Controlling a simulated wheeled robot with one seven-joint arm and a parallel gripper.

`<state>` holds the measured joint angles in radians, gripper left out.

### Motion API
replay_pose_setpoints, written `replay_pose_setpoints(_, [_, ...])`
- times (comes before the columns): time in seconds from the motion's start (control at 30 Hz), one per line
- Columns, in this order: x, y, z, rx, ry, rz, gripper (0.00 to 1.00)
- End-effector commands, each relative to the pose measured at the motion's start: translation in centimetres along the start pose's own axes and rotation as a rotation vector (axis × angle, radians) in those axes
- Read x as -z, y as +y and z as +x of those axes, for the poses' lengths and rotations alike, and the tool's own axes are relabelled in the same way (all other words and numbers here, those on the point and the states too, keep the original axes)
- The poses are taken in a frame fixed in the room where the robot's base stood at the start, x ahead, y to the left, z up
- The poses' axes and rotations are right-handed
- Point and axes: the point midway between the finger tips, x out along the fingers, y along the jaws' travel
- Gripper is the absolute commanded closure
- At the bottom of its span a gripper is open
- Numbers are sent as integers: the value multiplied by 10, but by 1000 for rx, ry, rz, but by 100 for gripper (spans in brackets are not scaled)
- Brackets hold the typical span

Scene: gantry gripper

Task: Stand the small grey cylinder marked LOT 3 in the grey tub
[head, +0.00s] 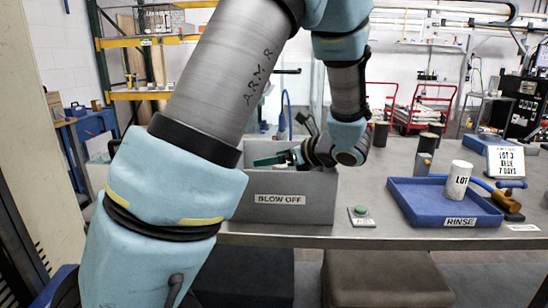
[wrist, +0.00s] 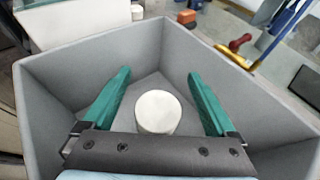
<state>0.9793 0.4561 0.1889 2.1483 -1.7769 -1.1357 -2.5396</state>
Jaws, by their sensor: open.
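The grey tub (head: 300,197), labelled BLOW OFF, stands on the bench in the head view; its walls (wrist: 60,75) surround my gripper in the wrist view. My gripper (wrist: 158,76) is open, its green fingers reaching down inside the tub. A pale round-topped cylinder (wrist: 158,112) stands between the fingers, with gaps on both sides; its marking is not visible. In the head view my gripper (head: 272,159) is at the tub, and the tub wall hides its contents. Another pale cylinder (head: 458,180), marked LOT with the rest unreadable, stands upright in the blue tray.
The blue tray (head: 405,200), labelled RINSE, lies right of the tub.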

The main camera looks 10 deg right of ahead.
Motion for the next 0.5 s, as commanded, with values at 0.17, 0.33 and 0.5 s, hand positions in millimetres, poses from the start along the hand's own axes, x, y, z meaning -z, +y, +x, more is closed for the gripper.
replay_pose_setpoints(0.17, [-2,-2,-28,7,1,-4,8])
replay_pose_setpoints(0.33, [-2,-1,-68,5,1,-2,8])
replay_pose_setpoints(0.5, [-3,-1,-100,4,1,-2,8])
